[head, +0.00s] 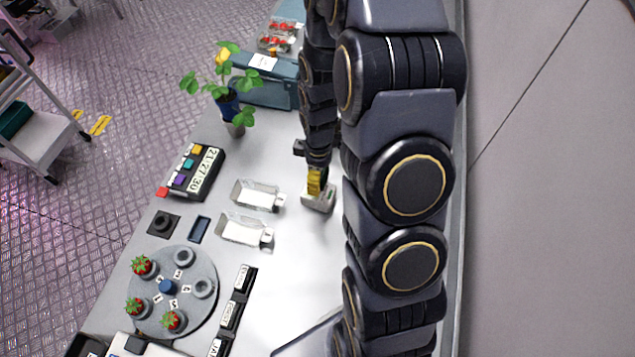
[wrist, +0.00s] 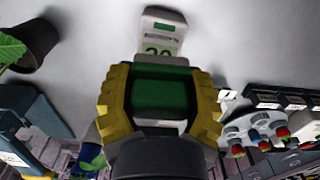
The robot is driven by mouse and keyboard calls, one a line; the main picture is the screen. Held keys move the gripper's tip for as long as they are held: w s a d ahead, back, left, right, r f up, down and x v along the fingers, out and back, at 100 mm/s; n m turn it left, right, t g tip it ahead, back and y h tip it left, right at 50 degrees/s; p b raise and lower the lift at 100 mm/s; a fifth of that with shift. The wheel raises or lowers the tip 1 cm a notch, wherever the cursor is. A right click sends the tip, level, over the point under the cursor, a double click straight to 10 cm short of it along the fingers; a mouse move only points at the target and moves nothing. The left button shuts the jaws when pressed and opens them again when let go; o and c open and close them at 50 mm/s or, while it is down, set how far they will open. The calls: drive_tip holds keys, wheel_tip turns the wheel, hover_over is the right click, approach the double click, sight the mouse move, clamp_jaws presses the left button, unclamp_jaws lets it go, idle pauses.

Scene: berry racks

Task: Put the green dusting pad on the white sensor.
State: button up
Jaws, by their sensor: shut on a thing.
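My gripper (head: 316,182) points down over the table in the head view, its yellow fingers just above the white sensor (head: 317,203). In the wrist view my gripper (wrist: 160,98) is shut on the green dusting pad (wrist: 160,86), with one yellow finger on each side of it. The white sensor also shows in the wrist view (wrist: 163,22), beyond the pad, with a small green strip and a display; its near part is hidden behind the pad. I cannot tell whether the pad touches the sensor. The pad is hidden in the head view.
Two clear trays (head: 246,231) with white inside lie left of the sensor. A round grey stand (head: 205,311) with strawberries is at front left. Bare table surrounds the sensor.

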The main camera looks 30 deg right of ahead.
drive_tip(key=shift+f, duration=2)
drive_tip(key=o, duration=1.1)
drive_tip(key=shift+f, duration=0.15)
wheel_tip(320, 180, up, 12)
drive_tip(key=shift+r, duration=0.1)
drive_tip(key=s+a+r+m+g, duration=0.1)
drive_tip(key=s+a+r+m, duration=0.3)
drive_tip(key=s+r, duration=0.3)
drive_tip(key=s+a+r+m, duration=0.5)
drive_tip(key=s+a+r, duration=0.1)
drive_tip(key=s, duration=0.6)
drive_tip(key=shift+a+r+g, duration=0.15)
drive_tip(key=shift+r+g, duration=0.25)
drive_tip(key=shift+r, duration=0.2)
